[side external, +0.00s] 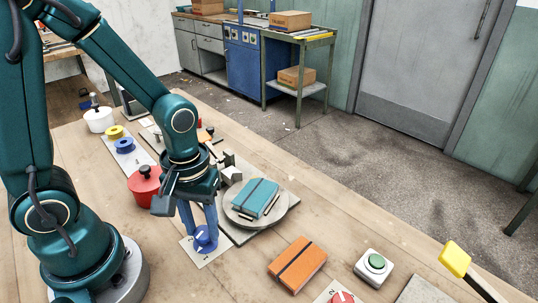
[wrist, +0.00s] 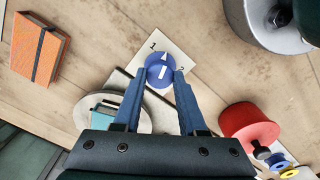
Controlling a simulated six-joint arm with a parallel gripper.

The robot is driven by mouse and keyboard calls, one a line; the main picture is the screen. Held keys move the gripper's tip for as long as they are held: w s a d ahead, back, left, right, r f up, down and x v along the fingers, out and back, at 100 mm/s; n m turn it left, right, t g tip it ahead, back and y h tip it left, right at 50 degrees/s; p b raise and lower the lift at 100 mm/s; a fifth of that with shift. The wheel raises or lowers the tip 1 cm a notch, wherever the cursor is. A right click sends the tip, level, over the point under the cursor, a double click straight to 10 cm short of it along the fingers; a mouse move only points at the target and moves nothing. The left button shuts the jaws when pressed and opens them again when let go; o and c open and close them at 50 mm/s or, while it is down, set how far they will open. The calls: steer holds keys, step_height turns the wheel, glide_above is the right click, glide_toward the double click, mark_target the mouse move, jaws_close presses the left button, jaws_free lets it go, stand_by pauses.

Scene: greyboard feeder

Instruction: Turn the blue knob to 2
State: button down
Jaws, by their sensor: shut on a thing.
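The blue knob (side external: 206,240) sits on a pale plate (side external: 190,250) on the wooden table. In the wrist view the knob (wrist: 158,77) is round, with a white pointer mark. The pointer faces up the picture, between the printed 1 (wrist: 153,46) and 2 (wrist: 181,68), and looks nearer the 1. My gripper (side external: 199,228) reaches down from above with its blue fingers on opposite sides of the knob, shut on it. The fingers hide part of the knob's sides.
A round grey turntable (side external: 282,210) with a teal notebook (side external: 257,198) stands close beside the knob. A red lidded pot (side external: 145,188) is on the other side. An orange notebook (side external: 297,263) and a green button box (side external: 374,268) lie to the right.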

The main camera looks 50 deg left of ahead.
mark_target(203, 231)
steer(key=m, duration=1.1)
steer(key=shift+m, duration=2.1)
steer(key=shift+c, duration=2.3)
jaws_free()
steer(key=shift+r, duration=2.6)
